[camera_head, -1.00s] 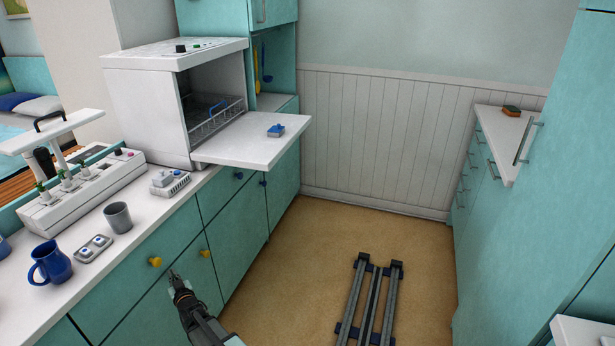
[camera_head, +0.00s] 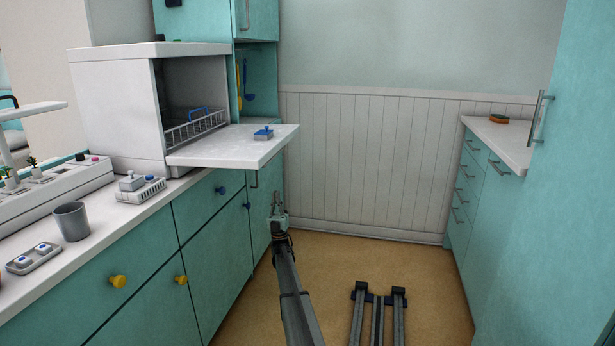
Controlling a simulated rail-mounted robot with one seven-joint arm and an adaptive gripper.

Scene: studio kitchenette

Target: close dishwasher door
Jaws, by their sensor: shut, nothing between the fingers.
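The white dishwasher (camera_head: 110,115) stands on the left counter with its front open. Its door (camera_head: 215,146) is folded down flat, sticking out past the counter edge towards the aisle. A small blue and grey object (camera_head: 263,133) rests on the door. Inside, a wire rack (camera_head: 195,128) with a blue handle shows. My gripper (camera_head: 278,200) is shut and empty. It appears below the door's outer part in the picture, in front of the teal cabinets, and apart from the door as far as I can tell.
On the counter are a grey cup (camera_head: 72,221), a small grey device (camera_head: 140,190) and a tray with two knobs (camera_head: 34,257). Dark rails (camera_head: 377,310) lie on the floor. The aisle is otherwise clear.

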